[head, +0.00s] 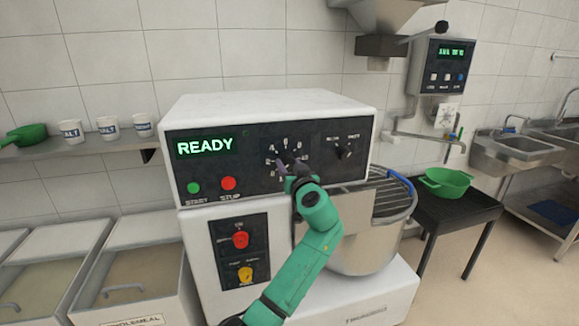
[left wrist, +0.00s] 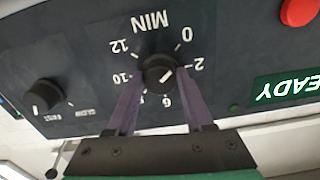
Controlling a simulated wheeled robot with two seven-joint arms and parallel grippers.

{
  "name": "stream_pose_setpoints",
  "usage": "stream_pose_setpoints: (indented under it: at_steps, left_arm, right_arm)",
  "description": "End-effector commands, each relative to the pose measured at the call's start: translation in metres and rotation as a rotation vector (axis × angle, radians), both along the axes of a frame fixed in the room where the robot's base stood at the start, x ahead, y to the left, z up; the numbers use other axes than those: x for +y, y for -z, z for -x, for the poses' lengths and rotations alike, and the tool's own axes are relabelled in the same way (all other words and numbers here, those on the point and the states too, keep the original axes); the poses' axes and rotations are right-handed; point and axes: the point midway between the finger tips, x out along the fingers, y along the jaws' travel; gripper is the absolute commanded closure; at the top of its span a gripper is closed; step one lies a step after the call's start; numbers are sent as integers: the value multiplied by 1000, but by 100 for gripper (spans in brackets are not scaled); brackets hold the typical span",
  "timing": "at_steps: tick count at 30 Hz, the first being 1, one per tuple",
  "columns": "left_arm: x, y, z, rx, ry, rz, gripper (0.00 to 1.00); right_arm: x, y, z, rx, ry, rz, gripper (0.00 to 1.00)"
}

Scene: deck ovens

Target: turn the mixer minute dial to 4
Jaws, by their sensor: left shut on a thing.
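The mixer minute dial is a round black knob (left wrist: 158,70) on the dark panel, marked MIN, with white numbers around it. My left gripper (left wrist: 160,80) has its two purple-grey fingers on either side of the knob and is shut on it. In the left wrist view, a white line on the knob slants toward the side of the 2. The 4 is hidden behind a finger, so the exact reading cannot be told. In the head view my left gripper (head: 297,180) reaches the dial from below and covers part of it. My right gripper is not in view.
The mixer display (head: 205,147) reads READY. A green button (head: 193,188) and a red button (head: 228,184) sit left of the dial, and a second knob (head: 344,151) sits right. The mixer bowl (head: 365,250) with its wire guard is below right.

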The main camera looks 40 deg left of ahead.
Motion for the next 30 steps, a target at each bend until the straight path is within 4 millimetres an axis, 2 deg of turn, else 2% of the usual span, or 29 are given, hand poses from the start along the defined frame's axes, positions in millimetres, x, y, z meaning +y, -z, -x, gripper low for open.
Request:
stream_pose_setpoints:
  at_steps: [14,30]
  left_arm:
    - [0,0,0,329,0,-226,100]
    - [0,-2,0,753,-1,-520,100]
  right_arm:
    - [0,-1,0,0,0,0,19]
    - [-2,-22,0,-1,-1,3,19]
